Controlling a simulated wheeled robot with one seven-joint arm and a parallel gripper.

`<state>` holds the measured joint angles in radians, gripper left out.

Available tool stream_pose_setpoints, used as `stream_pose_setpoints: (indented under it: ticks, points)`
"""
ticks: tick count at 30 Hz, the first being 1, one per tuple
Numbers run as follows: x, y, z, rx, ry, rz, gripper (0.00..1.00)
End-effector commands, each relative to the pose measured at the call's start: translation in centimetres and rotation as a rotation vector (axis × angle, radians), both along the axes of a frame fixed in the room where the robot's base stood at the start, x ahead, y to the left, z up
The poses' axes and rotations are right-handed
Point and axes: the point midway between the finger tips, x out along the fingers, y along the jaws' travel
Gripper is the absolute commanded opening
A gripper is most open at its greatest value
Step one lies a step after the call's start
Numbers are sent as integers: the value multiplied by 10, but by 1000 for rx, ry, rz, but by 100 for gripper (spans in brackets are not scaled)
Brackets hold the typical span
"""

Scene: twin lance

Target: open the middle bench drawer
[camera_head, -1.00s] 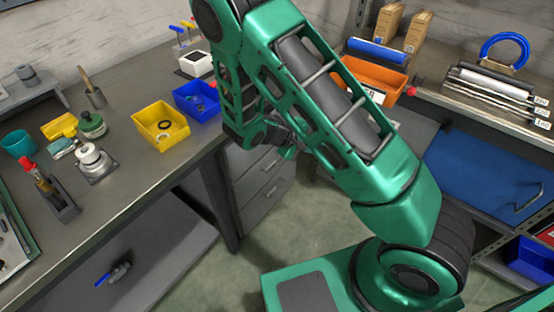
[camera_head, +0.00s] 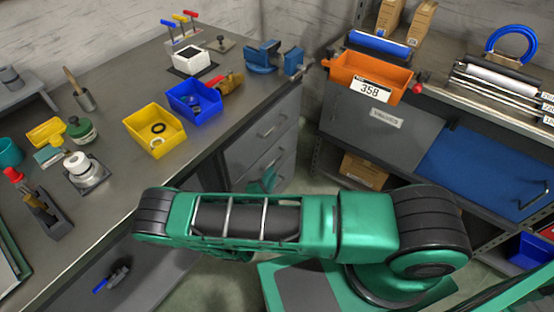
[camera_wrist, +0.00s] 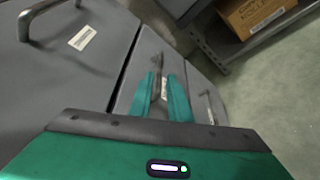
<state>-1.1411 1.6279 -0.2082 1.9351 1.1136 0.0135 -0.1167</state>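The grey bench drawers are stacked at the bench's right end. In the head view, the top drawer (camera_head: 255,135) and the middle drawer (camera_head: 280,152) appear shut. In the wrist view, the middle drawer (camera_wrist: 130,72) lies between two other drawer fronts and looks shut. Its metal handle (camera_wrist: 157,72) is between my two teal fingers. My gripper (camera_wrist: 161,78) is open, one finger on each side of the handle, with a gap showing the drawer's label. I cannot tell whether either finger touches the handle. In the head view my gripper (camera_head: 263,181) is small and partly hidden by my arm.
The bench top (camera_head: 120,90) holds a yellow bin (camera_head: 155,143), a blue bin (camera_head: 195,100) and tools. A shelf unit with an orange bin (camera_head: 368,72) stands right of the drawers. A cardboard box (camera_wrist: 255,12) sits low near them. Floor is open in front.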

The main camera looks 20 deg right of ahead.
Motion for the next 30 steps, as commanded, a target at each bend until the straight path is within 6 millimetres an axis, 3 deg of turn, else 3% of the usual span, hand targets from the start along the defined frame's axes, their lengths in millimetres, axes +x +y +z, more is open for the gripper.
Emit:
stream_pose_setpoints:
  ticks: [5,21,30]
  points:
    - [9,-5,-5,-4,0,9,17]
    - [76,-53,-22,-4,0,7,17]
    - [86,-59,-25,-3,1,9,17]
